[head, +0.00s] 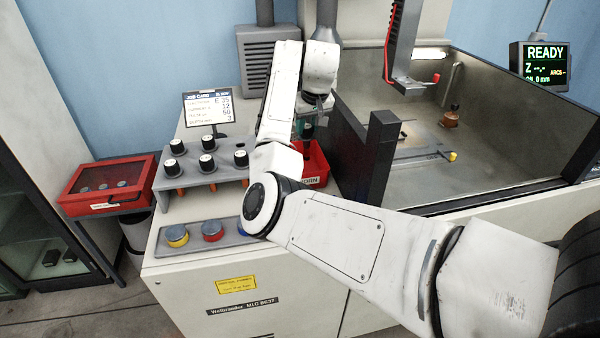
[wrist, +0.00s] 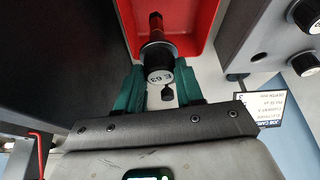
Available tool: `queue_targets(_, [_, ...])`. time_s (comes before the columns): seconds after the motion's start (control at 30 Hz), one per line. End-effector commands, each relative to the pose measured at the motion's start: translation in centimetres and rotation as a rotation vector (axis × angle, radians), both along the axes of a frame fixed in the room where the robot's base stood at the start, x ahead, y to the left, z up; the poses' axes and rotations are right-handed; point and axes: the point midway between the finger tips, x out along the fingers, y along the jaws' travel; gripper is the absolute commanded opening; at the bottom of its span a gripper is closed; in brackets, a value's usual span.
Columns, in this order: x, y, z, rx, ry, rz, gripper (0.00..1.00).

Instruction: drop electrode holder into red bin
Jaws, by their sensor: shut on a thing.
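My gripper (wrist: 158,72) is shut on an electrode holder (wrist: 159,62). The holder has a black body, a pale end cap reading E 63 and a copper-coloured electrode at its far end. In the wrist view the electrode end overlaps the inside of the red bin (wrist: 207,14). In the head view my gripper (head: 309,127) hangs above the red bin (head: 318,172), which sits on the bench right of the rack. My arm hides part of the bin there, and the holder is hard to make out.
A dark tank wall (head: 365,160) rises close on the right. A job card (head: 207,108) stands behind the rack. A lidded red box (head: 108,187) sits at far left.

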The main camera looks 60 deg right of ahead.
Motion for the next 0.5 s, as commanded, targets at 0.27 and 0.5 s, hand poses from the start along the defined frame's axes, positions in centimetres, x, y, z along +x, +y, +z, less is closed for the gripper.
queue_targets(0.27, [0.01,-0.02,0.12,-0.001,-0.001,0.000,0.42])
queue_targets(0.5, [0.00,-0.01,0.07,-0.001,-0.001,0.000,0.65])
